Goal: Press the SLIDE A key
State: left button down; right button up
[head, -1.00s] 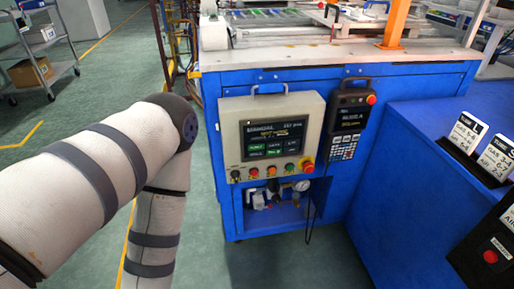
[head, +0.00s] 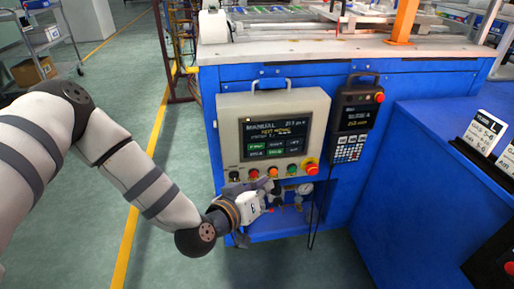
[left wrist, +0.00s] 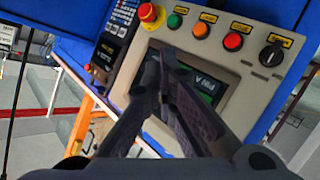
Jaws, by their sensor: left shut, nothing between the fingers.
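The control panel (head: 226,108) is a beige box on the blue machine front. Its dark screen (head: 290,122) reads MANUAL at the top and has rows of small keys, some green; I cannot read SLIDE A on any of them. My left gripper (head: 270,184) is shut and empty, in front of the panel's lower edge by the button row. In the left wrist view the closed fingertips (left wrist: 166,56) overlap the screen (left wrist: 222,92) and partly hide it, with a green key (left wrist: 208,80) beside them. I cannot tell whether they touch it. My right gripper is not in view.
A red emergency knob (head: 311,169) and coloured buttons (head: 273,172) line the panel's bottom. A handheld pendant (head: 355,118) with a keypad hangs to the right. Below are an open bay with a gauge (head: 305,189) and a hanging cable.

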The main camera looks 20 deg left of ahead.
aim_at(256, 146)
pick_arm(q)
jog(key=shift+w+a+r, duration=0.25)
jog(key=shift+w+r, duration=0.05)
jog(key=shift+r, duration=0.1)
jog(key=shift+w+a+b, duration=0.35)
jog(key=shift+w+a, duration=0.45)
jog(key=shift+w, duration=0.4)
jog(key=shift+w+a+b, duration=0.35)
jog(key=shift+w+a, duration=0.5)
jog(key=shift+w, duration=0.4)
jog(key=shift+w+a+b, duration=0.35)
jog(key=shift+w+a, duration=0.45)
jog(key=shift+w, duration=0.4)
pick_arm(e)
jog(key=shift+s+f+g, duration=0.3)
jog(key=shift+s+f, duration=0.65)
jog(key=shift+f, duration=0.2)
pick_arm(q)
jog(key=shift+w+a, duration=0.25)
jog(key=shift+w, duration=0.1)
